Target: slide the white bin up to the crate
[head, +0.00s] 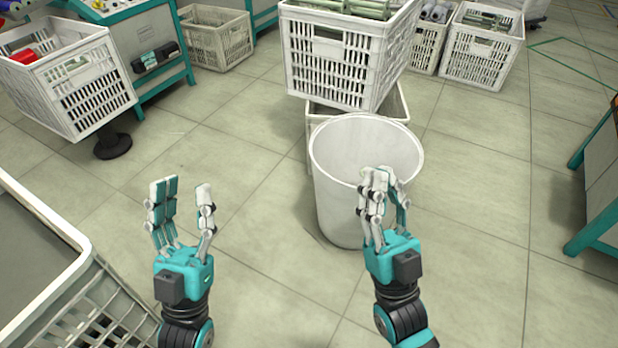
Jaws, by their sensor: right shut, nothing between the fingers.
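The white bin (333,203) is a round, open-topped, empty-looking tub standing upright on the floor at centre right. The white crate (330,62) with slatted sides holds green rods and sits on another pale container (401,101) directly behind the bin. From this angle I cannot tell whether bin and container touch. My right gripper (384,178) is shut and empty, in front of the bin's near rim and overlapping it in the picture; contact is unclear. It hides part of the bin's near wall. My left gripper (181,190) is open and empty, left of the bin over bare floor.
A grey-white cart or crate (60,226) fills the lower left. A crate with red items (75,88) stands on a round black foot at upper left. More crates (484,50) stand at the back right. A teal-legged table (597,222) is at the right edge. Floor left of the bin is clear.

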